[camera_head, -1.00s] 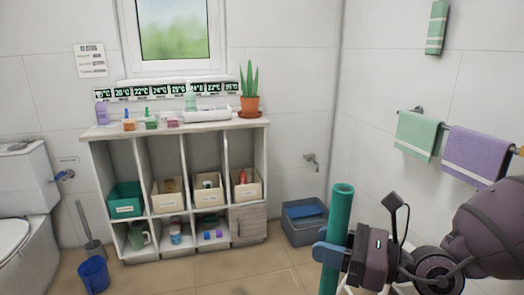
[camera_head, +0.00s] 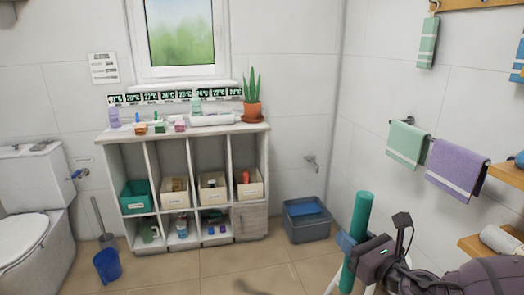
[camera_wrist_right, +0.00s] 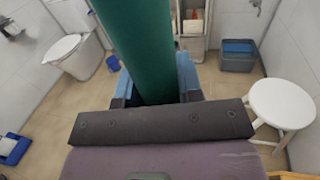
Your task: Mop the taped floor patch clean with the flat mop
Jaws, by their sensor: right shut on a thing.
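A thick green pole (camera_head: 357,240), which looks like the mop's handle, stands slightly tilted at the lower right of the head view. My right gripper (camera_head: 348,246) is shut around it with blue fingers. In the right wrist view the pole (camera_wrist_right: 135,45) runs up between the blue fingers of the right gripper (camera_wrist_right: 155,88). The mop's flat head is not visible. A dark smear (camera_head: 255,287) shows on the tan floor at the bottom edge of the head view. I cannot make out tape around it. My left gripper is not in view.
A white shelf unit (camera_head: 187,135) stands against the back wall, with a grey bin (camera_head: 307,229) beside it. A toilet (camera_head: 28,235) and blue bucket (camera_head: 107,265) are at left. A white stool (camera_wrist_right: 281,102) stands at right in the wrist view. Floor before the shelf is clear.

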